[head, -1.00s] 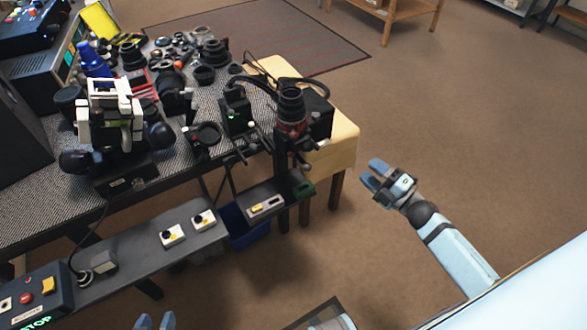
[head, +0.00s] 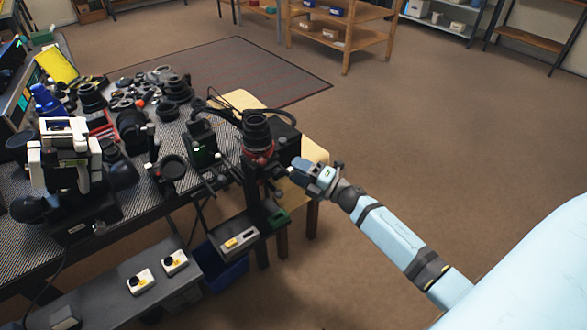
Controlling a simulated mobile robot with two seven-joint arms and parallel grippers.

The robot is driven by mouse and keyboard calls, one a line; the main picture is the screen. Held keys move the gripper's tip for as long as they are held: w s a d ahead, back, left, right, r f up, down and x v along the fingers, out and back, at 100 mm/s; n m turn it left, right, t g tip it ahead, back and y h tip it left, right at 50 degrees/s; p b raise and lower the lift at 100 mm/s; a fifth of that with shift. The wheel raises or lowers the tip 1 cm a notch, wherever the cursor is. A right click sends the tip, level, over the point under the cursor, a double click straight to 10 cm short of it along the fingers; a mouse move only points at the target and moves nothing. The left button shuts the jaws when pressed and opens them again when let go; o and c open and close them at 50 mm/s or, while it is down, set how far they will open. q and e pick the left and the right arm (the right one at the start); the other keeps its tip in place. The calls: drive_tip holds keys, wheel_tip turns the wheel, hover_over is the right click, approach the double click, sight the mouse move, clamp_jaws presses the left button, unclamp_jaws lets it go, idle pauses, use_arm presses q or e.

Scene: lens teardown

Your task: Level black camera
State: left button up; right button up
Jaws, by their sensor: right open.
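A black camera-like body (head: 284,139) with an upward-pointing black lens (head: 257,128) sits on a post-like stand at the right end of the workbench. A red ring (head: 259,154) shows under the lens. I cannot tell whether the body is level. My right gripper (head: 298,172) is open, just right of the stand and below the body. Its fingers point left toward the stand; I cannot tell whether they touch it. My left gripper is out of view.
A yellow-topped stool or table (head: 312,151) stands behind the stand. The bench top holds a white-and-black device (head: 64,155) and many lenses. Floor at right is clear.

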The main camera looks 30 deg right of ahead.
drive_tip(key=shift+x, duration=0.8)
clamp_jaws()
drive_tip(key=shift+r, duration=0.1)
